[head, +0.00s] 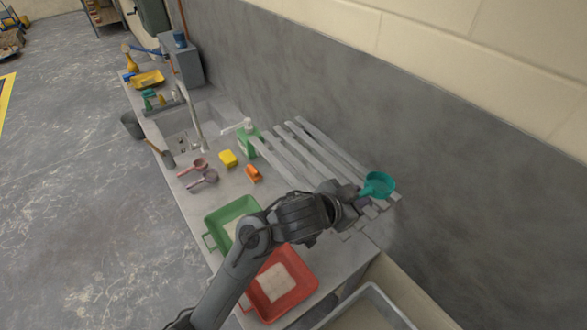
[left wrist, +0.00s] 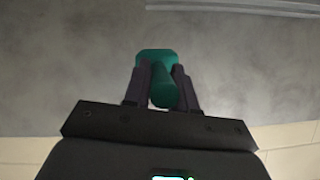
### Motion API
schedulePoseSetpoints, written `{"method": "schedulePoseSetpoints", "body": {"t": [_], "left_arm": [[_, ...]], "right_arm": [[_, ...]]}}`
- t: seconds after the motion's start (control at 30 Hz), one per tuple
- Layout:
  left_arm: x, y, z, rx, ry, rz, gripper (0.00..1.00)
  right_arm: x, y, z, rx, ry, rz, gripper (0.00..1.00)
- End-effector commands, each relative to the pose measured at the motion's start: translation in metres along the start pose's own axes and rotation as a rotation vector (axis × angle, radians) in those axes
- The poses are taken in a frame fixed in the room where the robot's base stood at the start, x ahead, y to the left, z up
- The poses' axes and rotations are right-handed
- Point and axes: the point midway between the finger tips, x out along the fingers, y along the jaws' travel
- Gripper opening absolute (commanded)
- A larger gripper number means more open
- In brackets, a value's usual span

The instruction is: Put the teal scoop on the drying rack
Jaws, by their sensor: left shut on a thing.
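The teal scoop (head: 379,184) is at the right end of the slatted grey drying rack (head: 300,150) in the head view, with its round bowl facing up. My left gripper (head: 357,192) is shut on its handle. The left wrist view shows the teal handle (left wrist: 164,88) between the two dark fingers (left wrist: 158,85). The scoop appears over the rack's right slat ends; I cannot tell whether it touches them. My left wrist hides part of the rack. My right gripper is not in view.
A green tub (head: 232,212) and a red tub (head: 283,283) with pale contents stand on the counter's front. A wall rises behind.

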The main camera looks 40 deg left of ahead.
Motion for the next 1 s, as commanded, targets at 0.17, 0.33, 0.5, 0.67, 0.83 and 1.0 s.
{"method": "schedulePoseSetpoints", "body": {"t": [0.17,0.33,0.5,0.67,0.83,1.0], "left_arm": [[0.004,0.0,-0.001,0.004,0.061,-0.015,0.0],[0.006,-0.004,-0.002,0.003,0.092,-0.022,0.0],[0.018,-0.022,0.009,-0.001,0.098,-0.025,0.0],[0.037,-0.049,0.026,-0.002,0.098,-0.025,0.0],[0.057,-0.076,0.045,-0.001,0.098,-0.024,0.0],[0.069,-0.093,0.056,0.0,0.101,-0.024,0.0]], "right_arm": [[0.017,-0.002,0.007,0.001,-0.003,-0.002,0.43],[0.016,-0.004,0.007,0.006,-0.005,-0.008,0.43],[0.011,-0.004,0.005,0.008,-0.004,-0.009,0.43],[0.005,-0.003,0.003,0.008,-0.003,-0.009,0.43],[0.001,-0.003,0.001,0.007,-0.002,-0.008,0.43],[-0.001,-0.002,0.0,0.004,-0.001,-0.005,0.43]]}}
